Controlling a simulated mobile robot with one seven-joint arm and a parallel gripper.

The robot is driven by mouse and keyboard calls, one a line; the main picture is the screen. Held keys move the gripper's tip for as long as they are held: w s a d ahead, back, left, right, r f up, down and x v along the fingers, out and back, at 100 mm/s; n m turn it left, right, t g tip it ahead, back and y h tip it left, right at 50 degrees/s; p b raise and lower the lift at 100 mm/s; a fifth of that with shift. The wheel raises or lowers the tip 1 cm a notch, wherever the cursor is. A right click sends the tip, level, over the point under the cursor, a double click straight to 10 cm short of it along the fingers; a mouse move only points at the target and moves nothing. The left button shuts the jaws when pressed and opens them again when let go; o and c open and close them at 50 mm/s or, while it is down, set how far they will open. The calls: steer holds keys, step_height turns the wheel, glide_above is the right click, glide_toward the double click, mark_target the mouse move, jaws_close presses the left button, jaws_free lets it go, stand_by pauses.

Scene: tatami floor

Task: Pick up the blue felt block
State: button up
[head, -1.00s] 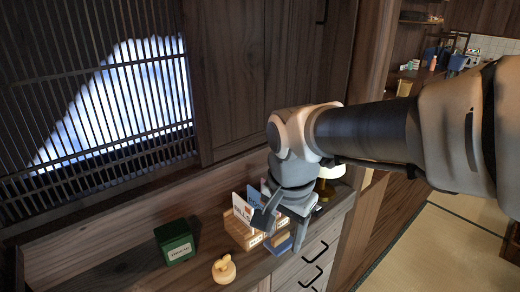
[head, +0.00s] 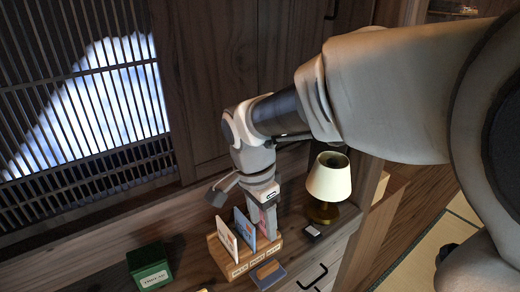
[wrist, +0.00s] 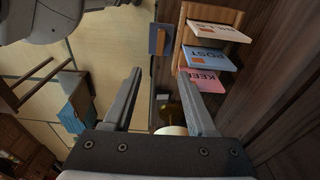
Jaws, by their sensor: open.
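The blue felt block (head: 272,281) has a brown strip on top and lies on the cabinet top, in front of the wooden card holder (head: 232,270). In the wrist view the block (wrist: 154,40) shows ahead of the gap between my fingertips, beside the holder. My gripper (head: 243,214) is open and empty, above the holder's right end in the head view. One finger is close to the pink card (wrist: 203,81); I cannot tell whether they touch. My gripper (wrist: 160,72) also shows in the wrist view with both fingers apart.
The holder carries a white card (head: 226,238), a blue card (head: 244,229) and the pink one. A lamp (head: 328,178) and a small dark box (head: 312,232) are at the right. A lattice wall rises behind.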

glide_above(268, 267)
steer(key=f, duration=1)
steer(key=shift+s+a+f+b, duration=0.25)
steer(key=shift+s+f+b, duration=0.05)
steer(key=shift+f+b, duration=0.1)
steer(key=shift+w+d+f, duration=0.1)
steer(key=shift+w+f, duration=0.05)
steer(key=shift+f, duration=1.5)
steer(key=shift+w+d+f, duration=0.1)
steer(key=shift+f, duration=1.5)
steer(key=shift+c, duration=0.3)
jaws_close()
